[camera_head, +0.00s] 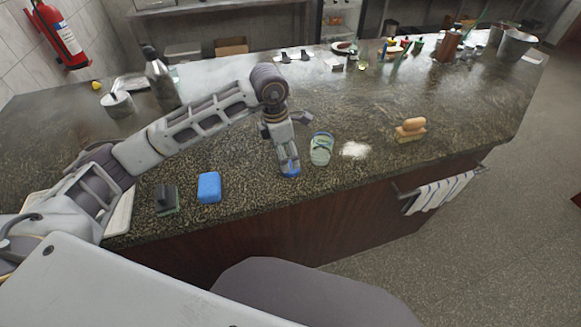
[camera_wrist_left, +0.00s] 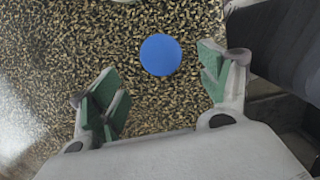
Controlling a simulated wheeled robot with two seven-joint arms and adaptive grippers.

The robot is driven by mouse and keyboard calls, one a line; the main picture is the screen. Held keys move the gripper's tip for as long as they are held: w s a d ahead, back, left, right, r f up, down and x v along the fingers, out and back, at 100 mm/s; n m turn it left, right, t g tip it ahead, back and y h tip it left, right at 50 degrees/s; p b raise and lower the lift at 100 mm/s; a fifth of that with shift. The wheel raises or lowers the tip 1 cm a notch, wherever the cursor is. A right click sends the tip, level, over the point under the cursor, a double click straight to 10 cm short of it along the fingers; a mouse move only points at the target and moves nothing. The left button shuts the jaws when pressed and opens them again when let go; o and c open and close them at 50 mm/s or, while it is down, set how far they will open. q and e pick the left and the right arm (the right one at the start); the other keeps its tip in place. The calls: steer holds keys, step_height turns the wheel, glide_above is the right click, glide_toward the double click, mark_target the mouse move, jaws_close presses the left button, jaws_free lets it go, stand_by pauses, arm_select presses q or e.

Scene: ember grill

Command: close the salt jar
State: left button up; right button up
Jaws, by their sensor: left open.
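The salt jar (camera_head: 321,149), a glass jar with pale contents and a greenish tint, stands upright on the counter, and no blue lid sits on it. A round blue lid (camera_head: 291,173) lies on the counter just left of the jar, partly hidden by my gripper. In the left wrist view the lid (camera_wrist_left: 161,55) is a flat blue disc, seen from above. My left gripper (camera_head: 288,160) is right above the lid, pointing down. In the wrist view its green-padded fingers (camera_wrist_left: 162,88) are wide apart and empty, on either side of the lid without touching it.
A blue sponge (camera_head: 209,187) and a dark scrubber (camera_head: 166,199) lie left along the front edge of the counter (camera_head: 370,185). A wooden-handled brush (camera_head: 410,129) lies to the right. A metal bottle (camera_head: 160,79) stands at back left. Bare counter surrounds the lid.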

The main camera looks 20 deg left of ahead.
mark_target(290, 164)
steer(key=shift+a, duration=0.1)
steer(key=shift+s, duration=0.1)
arm_select(q)
steer(key=shift+d+f, duration=0.2)
steer(key=shift+f, duration=0.3)
steer(key=f, duration=0.1)
steer(key=f+p, duration=0.1)
steer(key=shift+w+d+f, duration=0.15)
steer(key=shift+d+f, duration=0.15)
steer(key=shift+f, duration=0.4)
steer(key=shift+d+f, duration=0.1)
steer(key=shift+f, duration=0.25)
arm_select(e)
steer(key=shift+s+a+r, duration=0.5)
steer(key=shift+a, duration=0.05)
